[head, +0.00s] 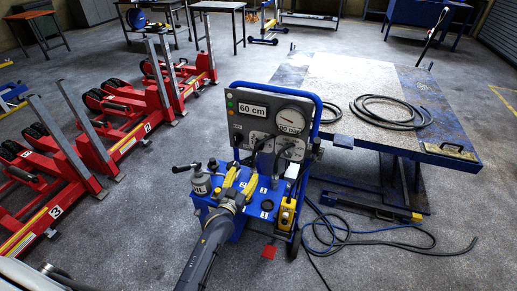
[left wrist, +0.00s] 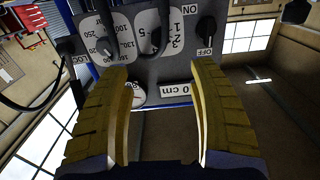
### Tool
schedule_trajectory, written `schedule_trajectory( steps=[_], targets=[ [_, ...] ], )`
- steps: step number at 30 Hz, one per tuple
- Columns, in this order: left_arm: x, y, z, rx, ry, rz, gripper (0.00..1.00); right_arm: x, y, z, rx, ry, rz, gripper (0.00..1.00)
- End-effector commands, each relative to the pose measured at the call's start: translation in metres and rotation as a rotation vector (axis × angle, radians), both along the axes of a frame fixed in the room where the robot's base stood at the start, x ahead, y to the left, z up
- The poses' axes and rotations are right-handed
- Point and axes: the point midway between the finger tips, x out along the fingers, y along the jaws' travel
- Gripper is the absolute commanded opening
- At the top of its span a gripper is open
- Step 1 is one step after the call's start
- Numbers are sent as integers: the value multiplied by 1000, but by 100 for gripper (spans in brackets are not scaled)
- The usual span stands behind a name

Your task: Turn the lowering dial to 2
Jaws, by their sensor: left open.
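The control panel (head: 270,117) stands upright on a blue trolley unit. The dial marked 1, 2, 3 (left wrist: 155,42) has a black knob and shows upside down in the left wrist view; its exact pointer setting I cannot tell. It is the middle control (head: 258,141) in the head view, small and partly covered. My left gripper (head: 241,173) is open, in front of and below the panel. Its yellow fingers (left wrist: 158,78) frame the dial's area in the left wrist view, apart from the knob, with nothing between them. My right gripper is not in view.
An ON/OFF switch (left wrist: 207,28) and a pressure dial (left wrist: 108,45) flank the numbered dial. A "60 cm" display (head: 252,110) and a gauge (head: 291,119) sit above. Red lifts (head: 125,140) stand left; a hose-laden table (head: 350,75) stands right.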

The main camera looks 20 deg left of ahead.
Motion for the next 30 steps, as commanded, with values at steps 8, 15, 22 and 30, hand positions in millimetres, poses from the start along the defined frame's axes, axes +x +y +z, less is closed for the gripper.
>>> schedule_trajectory(
  steps=[8, 15, 22, 30],
  targets=[
    [15, -1, 0, 57, -2, 0, 60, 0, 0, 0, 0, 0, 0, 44],
    [55, -2, 1, 56, -2, 0, 60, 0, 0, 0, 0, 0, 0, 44],
    [94, -4, 1, 55, -2, -1, 60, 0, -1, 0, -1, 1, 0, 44],
    [136, -6, 0, 56, -1, -1, 60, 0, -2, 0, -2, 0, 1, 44]
  ],
)
